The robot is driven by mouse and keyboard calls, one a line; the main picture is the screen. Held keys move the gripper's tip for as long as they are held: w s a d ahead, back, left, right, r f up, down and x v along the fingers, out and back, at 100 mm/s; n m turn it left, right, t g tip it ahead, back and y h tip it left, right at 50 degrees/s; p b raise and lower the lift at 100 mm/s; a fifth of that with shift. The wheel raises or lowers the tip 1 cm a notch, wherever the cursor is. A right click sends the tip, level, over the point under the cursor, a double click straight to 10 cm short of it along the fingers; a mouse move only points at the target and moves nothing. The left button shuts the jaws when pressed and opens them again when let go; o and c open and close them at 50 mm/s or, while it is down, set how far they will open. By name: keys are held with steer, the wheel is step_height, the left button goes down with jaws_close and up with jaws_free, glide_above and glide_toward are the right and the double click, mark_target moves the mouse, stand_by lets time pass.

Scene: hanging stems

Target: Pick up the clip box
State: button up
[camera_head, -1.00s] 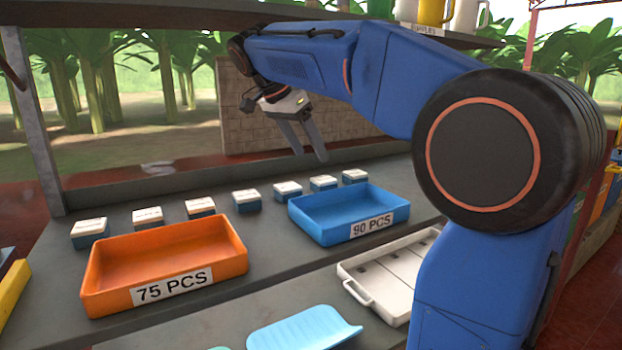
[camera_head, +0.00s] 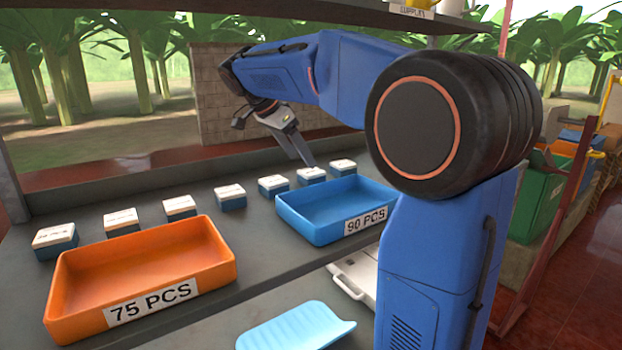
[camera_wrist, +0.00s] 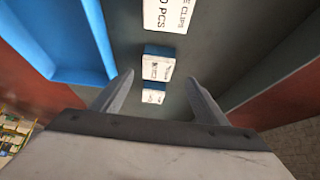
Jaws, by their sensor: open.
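Several small clip boxes with white tops and dark blue-grey sides stand in a row on the grey shelf. In the head view they run from the far left box (camera_head: 55,240) to the far right box (camera_head: 342,167). My gripper (camera_head: 304,160) is open and points down at the right end of the row, close above or behind the second box from the right (camera_head: 311,176). In the wrist view a labelled box (camera_wrist: 157,68) lies ahead between the fingers (camera_wrist: 160,92), with a smaller-looking one beyond. A larger label reading "CLIPS" shows at the top. Nothing is in the jaws.
An orange tray (camera_head: 150,308) marked 75 PCS and a blue tray (camera_head: 362,222) marked 90 PCS stand in front of the row. A light blue scoop-like tray (camera_head: 297,326) and a white tray (camera_head: 352,280) lie lower. A shelf (camera_head: 250,14) hangs above.

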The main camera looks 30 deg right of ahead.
mark_target(311, 171)
steer(key=shift+s+x, duration=0.15)
steer(key=shift+x, duration=1.65)
steer(key=shift+s+x, duration=0.1)
steer(key=shift+x, duration=1.7)
steer(key=shift+c, duration=0.7)
steer(key=c, duration=1)
